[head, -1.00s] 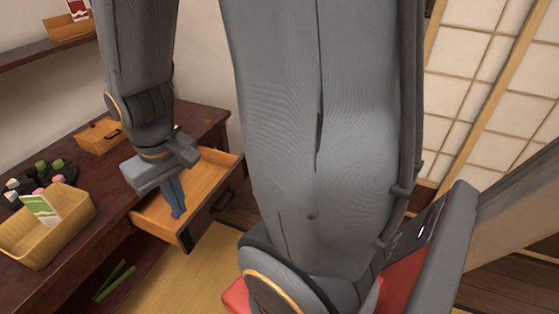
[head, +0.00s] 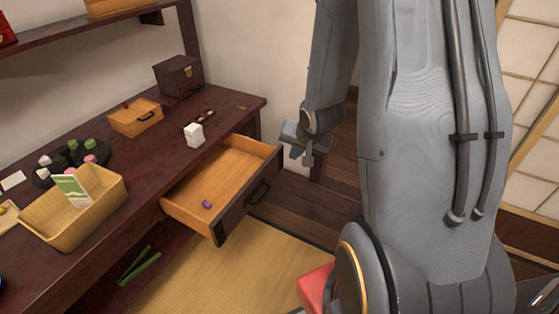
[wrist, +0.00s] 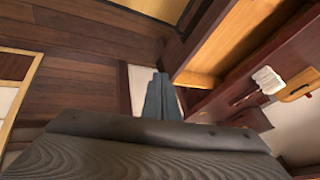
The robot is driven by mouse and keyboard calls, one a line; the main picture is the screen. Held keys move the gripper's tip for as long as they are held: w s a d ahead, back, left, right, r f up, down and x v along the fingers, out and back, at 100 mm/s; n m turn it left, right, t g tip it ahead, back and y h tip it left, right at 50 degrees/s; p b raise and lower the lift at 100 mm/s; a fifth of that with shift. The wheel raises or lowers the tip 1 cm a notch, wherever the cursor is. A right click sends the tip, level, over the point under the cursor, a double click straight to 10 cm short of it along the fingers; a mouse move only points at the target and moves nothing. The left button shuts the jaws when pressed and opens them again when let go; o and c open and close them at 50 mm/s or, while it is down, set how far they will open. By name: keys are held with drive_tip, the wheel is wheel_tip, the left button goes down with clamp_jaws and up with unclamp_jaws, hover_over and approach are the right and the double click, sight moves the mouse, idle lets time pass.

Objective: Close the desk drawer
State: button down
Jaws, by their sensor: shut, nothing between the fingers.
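The desk drawer (head: 263,202) is pulled out of the dark wooden desk (head: 108,205), with a dark front and a black handle. A small purple object (head: 207,204) lies inside it. My gripper (head: 308,160) is shut and empty, to the right of the drawer and apart from it, beyond the far end of its front. In the wrist view my shut fingers (wrist: 162,97) show in the middle, with the drawer (wrist: 216,42) at the upper right. The drawer's handle is not clear in the wrist view.
A tatami mat (head: 235,270) and green sticks (head: 135,265) lie below. Floor right of the drawer is clear.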

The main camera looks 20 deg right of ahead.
wheel_tip(320, 180, down, 3)
drive_tip(key=w+d+m+t, duration=0.1)
drive_tip(key=w+d+m, duration=0.1)
approach(275, 160)
wheel_tip(275, 160, down, 4)
drive_tip(key=w+d, duration=0.1)
drive_tip(key=shift+w+a+r+p, duration=0.15)
drive_tip(key=shift+w+a+p, duration=0.2)
drive_tip(key=shift+w, duration=0.4)
drive_tip(key=shift+d, duration=0.1)
